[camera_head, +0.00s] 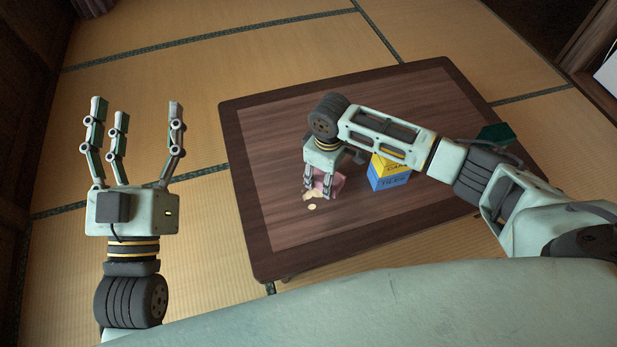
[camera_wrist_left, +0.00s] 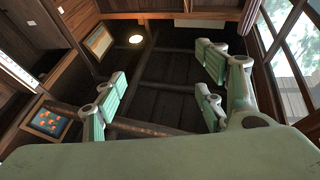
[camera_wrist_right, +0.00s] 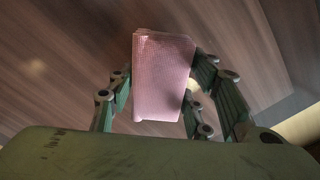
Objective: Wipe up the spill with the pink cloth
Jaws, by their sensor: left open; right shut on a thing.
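The pink cloth (camera_head: 328,182) is held at the table top by my right gripper (camera_head: 320,190), which is shut on it. In the right wrist view the cloth (camera_wrist_right: 163,80) is a folded, textured pink piece between the fingers (camera_wrist_right: 160,95). The spill (camera_head: 312,206) shows as small pale cream patches on the table, right at the cloth's lower left edge. Part of it may be hidden under the cloth and gripper. My left gripper (camera_head: 140,125) is open and empty, raised with its fingers up, left of the table. The left wrist view shows its spread fingers (camera_wrist_left: 160,100) with nothing between them.
The low dark wooden table (camera_head: 265,215) stands on tatami. A blue box (camera_head: 388,178) and a yellow box (camera_head: 391,161) are stacked just right of the cloth, close to my right arm. A dark green thing (camera_head: 494,133) is at the table's right side. The table's left part is clear.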

